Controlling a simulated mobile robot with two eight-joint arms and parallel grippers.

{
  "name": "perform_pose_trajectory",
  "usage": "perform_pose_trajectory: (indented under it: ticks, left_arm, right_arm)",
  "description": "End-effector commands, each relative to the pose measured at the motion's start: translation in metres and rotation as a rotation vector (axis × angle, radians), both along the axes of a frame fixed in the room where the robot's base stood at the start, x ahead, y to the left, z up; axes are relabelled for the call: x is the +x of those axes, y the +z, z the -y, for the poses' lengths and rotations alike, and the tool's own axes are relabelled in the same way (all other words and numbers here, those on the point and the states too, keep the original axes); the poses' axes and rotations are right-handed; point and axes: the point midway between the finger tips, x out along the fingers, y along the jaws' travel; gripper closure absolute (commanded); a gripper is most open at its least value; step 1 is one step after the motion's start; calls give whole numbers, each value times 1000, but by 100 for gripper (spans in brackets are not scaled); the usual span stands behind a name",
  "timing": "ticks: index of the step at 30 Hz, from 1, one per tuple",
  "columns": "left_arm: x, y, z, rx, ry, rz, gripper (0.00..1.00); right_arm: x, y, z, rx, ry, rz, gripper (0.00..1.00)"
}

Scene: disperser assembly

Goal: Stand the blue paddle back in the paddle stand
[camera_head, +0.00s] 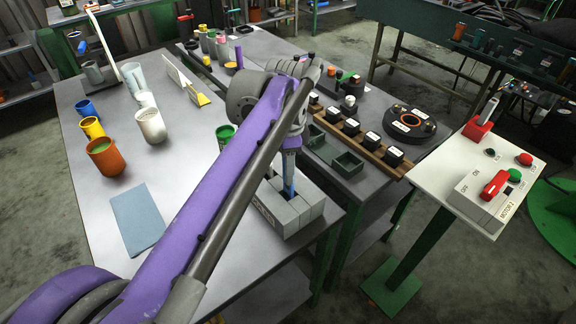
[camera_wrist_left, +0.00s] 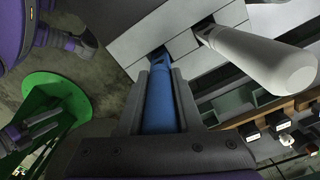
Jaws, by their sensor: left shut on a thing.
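The blue paddle (camera_head: 288,178) is upright in my left gripper (camera_head: 291,148), directly over the paddle stand (camera_head: 293,215), a pale grey block near the table's front right corner. In the left wrist view the gripper (camera_wrist_left: 161,85) is shut on the blue paddle (camera_wrist_left: 159,108), with a finger on each side. The paddle's lower end is at a dark slot in the stand (camera_wrist_left: 130,42). How deep it sits in the slot I cannot tell. A white handle (camera_wrist_left: 262,58) rises from another slot beside it.
Orange (camera_head: 105,158), yellow and blue cups and white containers stand on the table's left. A blue-grey sheet (camera_head: 137,218) lies at the front. Green trays (camera_head: 335,155) and a row of black blocks (camera_head: 350,127) lie right of the stand. A switch panel (camera_head: 490,185) stands farther right.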

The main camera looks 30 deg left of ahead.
Motion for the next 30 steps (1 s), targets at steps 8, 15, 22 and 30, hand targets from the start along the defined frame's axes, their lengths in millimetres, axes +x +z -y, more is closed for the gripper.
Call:
perform_pose_trajectory:
  ticks: [8,15,22,30]
  left_arm:
    - [0,0,0,0,0,0,37]
    - [0,0,0,0,0,0,31]
    - [0,13,0,0,0,0,31]
    - [0,67,0,0,0,0,31]
  right_arm:
    - [0,0,0,0,0,0,1]
    - [0,0,0,0,0,0,1]
    - [0,3,0,0,0,1,1]
    - [1,13,0,0,0,4,1]
